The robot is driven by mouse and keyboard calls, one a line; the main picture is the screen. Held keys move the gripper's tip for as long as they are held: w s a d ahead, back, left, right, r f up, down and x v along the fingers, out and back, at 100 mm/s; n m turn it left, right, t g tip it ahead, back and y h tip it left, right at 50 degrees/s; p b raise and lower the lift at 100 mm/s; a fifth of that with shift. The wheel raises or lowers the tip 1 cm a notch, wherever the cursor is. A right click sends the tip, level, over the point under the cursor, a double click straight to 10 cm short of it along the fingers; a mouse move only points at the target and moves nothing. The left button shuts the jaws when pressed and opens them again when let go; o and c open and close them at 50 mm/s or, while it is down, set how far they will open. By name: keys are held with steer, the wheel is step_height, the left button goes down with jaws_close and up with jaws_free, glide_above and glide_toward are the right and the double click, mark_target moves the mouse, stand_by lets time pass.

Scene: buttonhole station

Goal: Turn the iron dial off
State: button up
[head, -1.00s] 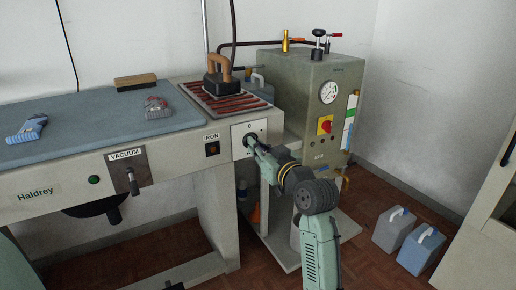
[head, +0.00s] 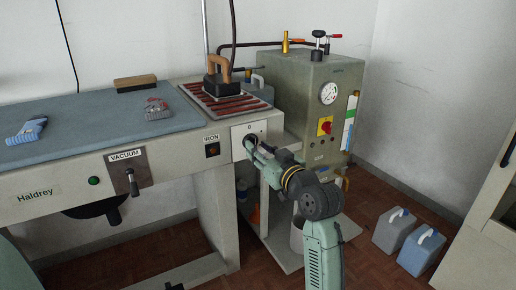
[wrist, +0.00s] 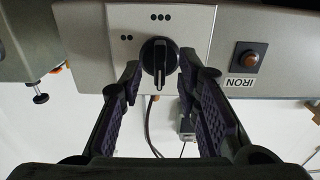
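The iron dial is a round black knob on a pale plate at the table's front right corner. It shows in the wrist view (wrist: 158,56) and small in the head view (head: 249,140). The wrist view is upside down. The dial's white mark points down there, which matches the side of the "0" above the dial in the head view. My gripper (wrist: 160,74) is open, one finger on each side of the dial, with narrow gaps and no clear contact. In the head view my gripper (head: 258,149) is just in front of the plate.
The iron (head: 219,80) rests on its red-striped stand (head: 238,104). An indicator labelled IRON (head: 212,150) and a vacuum lever (head: 132,183) are left of the dial. A boiler (head: 300,95) stands behind, right. Two jugs (head: 421,252) are on the floor at right.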

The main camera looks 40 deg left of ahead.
steer(key=v, duration=1)
steer(key=shift+s+d, duration=0.15)
steer(key=shift+d, duration=0.1)
